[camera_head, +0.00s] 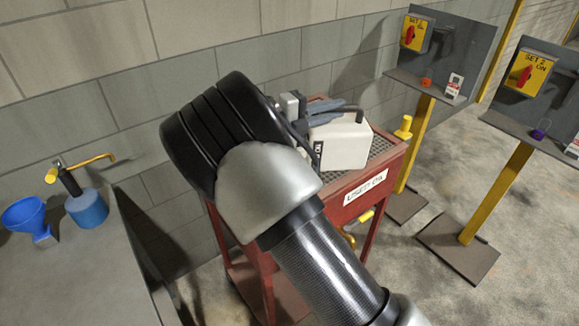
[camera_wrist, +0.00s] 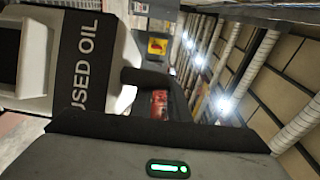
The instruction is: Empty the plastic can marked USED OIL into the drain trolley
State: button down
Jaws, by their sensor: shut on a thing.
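The white plastic can (camera_head: 345,146) is at the red drain trolley's grated top in the head view. In the wrist view the can (camera_wrist: 120,75) fills the left, with USED OIL on a dark band. It looks roughly upright in the head view; I cannot tell whether its base touches the grate. My gripper (camera_head: 332,110) is shut on the can at its top, apparently at the dark handle; my arm hides part of the grip. The drain trolley (camera_head: 332,194) has a USED OIL label on its front. My arm covers its left part.
A grey bench (camera_head: 75,265) at left carries a blue funnel (camera_head: 24,214) and a blue pump can (camera_head: 87,207). Two yellow-legged stands with switch panels (camera_head: 440,50) (camera_head: 545,90) stand at right. A block wall runs behind. The floor at lower right is clear.

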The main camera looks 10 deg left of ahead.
jog(key=shift+a+r, duration=0.15)
jog(key=shift+a, duration=0.05)
dwell(0.4)
